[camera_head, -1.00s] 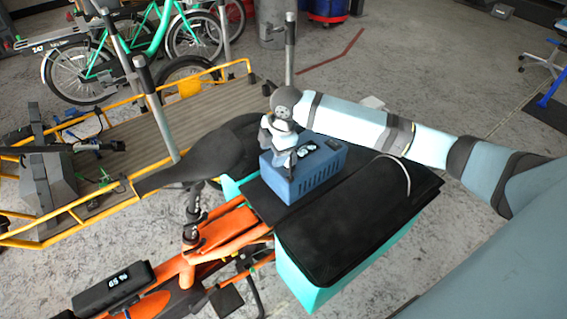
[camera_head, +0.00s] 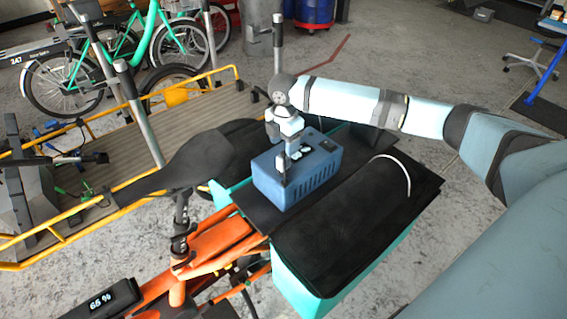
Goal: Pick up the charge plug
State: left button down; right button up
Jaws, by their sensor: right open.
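A blue charger box (camera_head: 313,178) with a vented side sits on the black top of a cargo bike's teal box. My right gripper (camera_head: 283,174) comes in from the right and points down at the charger's left end. It is open, with its fingertips close against the charger's top and left side; I cannot tell if they touch. I cannot make out the charge plug clearly; it may be hidden by the gripper. A thin white cable (camera_head: 399,166) arcs over the black cover to the right.
The teal box (camera_head: 300,290) has a black cover (camera_head: 350,230). A yellow-railed cargo bed (camera_head: 115,150) stands behind left.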

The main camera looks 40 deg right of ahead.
aim_at(284, 152)
jog(key=f, duration=0.3)
jog(key=f+b, duration=0.1)
jog(key=shift+s+a+f, duration=0.25)
jog(key=shift+s+a, duration=0.05)
jog(key=shift+s, duration=0.05)
jog(key=shift+f, duration=0.4)
jog(key=shift+r, duration=0.1)
jog(key=c, duration=1)
